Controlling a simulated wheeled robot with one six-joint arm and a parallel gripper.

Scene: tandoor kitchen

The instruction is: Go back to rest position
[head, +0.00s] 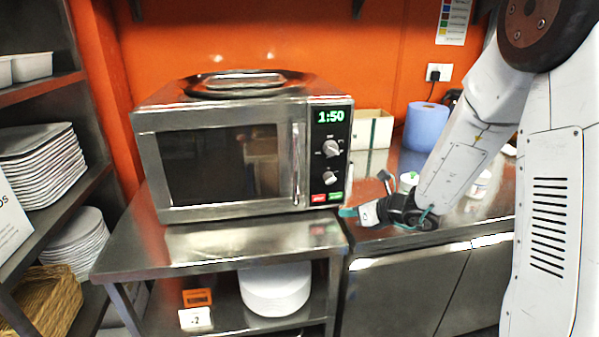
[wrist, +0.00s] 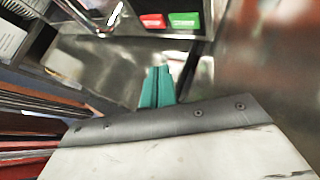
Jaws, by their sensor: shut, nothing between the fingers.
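My gripper (head: 347,212) is at the right of the microwave, low, by the front edge of the steel counter. Its teal fingers also show in the wrist view (wrist: 157,88), close together with nothing between them. The microwave (head: 225,155) stands on a steel table with its door closed and its display reading 1:50. My gripper is just right of and below its red and green buttons, which also show in the wrist view (wrist: 168,20). I cannot tell whether the fingertips touch anything.
A dark tray (head: 205,90) lies on top of the microwave. A stack of white plates (head: 275,290) is on the shelf below. A blue paper roll (head: 426,126) and a cream box (head: 372,130) stand on the steel counter (head: 385,238). Shelves with plates line the left.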

